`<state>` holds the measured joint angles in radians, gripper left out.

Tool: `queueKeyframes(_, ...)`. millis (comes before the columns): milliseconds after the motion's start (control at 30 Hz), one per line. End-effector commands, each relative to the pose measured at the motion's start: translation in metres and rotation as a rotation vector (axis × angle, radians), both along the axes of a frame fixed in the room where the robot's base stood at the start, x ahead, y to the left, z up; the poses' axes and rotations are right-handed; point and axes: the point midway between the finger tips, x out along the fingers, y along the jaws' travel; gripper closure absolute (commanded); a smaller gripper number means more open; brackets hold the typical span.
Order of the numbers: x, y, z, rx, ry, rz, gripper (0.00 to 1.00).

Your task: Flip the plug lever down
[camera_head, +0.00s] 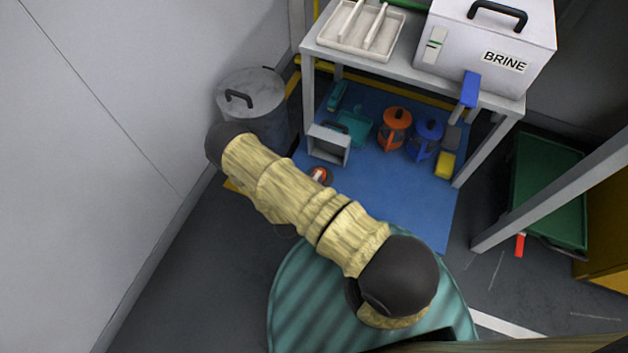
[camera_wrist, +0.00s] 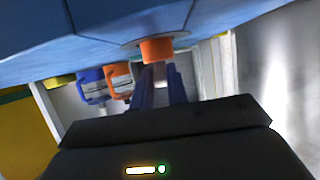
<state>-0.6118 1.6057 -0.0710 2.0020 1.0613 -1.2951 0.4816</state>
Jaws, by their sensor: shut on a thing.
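The plug lever (camera_wrist: 157,49) is a short orange piece in the upper middle of the wrist view, on a pale round base against the blue mat. My gripper (camera_wrist: 159,72) has two dark blue fingers that reach up to it. They are shut on the lever, with its end between or just behind the tips. In the head view an orange and white round part (camera_head: 319,176) shows on the blue mat beside my forearm, and seems to be the plug. My arm hides my gripper there. The exact tilt of the lever cannot be told.
A grey open box (camera_head: 329,146) stands close by on the blue mat (camera_head: 400,205). A grey lidded bin (camera_head: 252,97) stands left.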

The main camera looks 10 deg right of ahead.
Motion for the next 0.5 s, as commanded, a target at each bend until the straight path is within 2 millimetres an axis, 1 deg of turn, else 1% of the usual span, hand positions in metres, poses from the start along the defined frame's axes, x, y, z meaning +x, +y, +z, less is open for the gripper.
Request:
queueKeyframes(200, -0.0012, 0.0011, -0.0022, 0.005, 0.006, 0.001, 1.0)
queueKeyframes(233, -0.0012, 0.0011, -0.0022, 0.005, 0.006, 0.001, 0.79)
queueKeyframes(300, -0.001, 0.001, -0.0019, 0.004, 0.006, 0.0, 0.65)
queueKeyframes(333, -0.0008, 0.0009, -0.0018, 0.004, 0.006, 0.0, 0.62)
queueKeyframes(500, -0.0004, 0.0004, -0.0012, 0.003, 0.004, 0.0, 0.62)
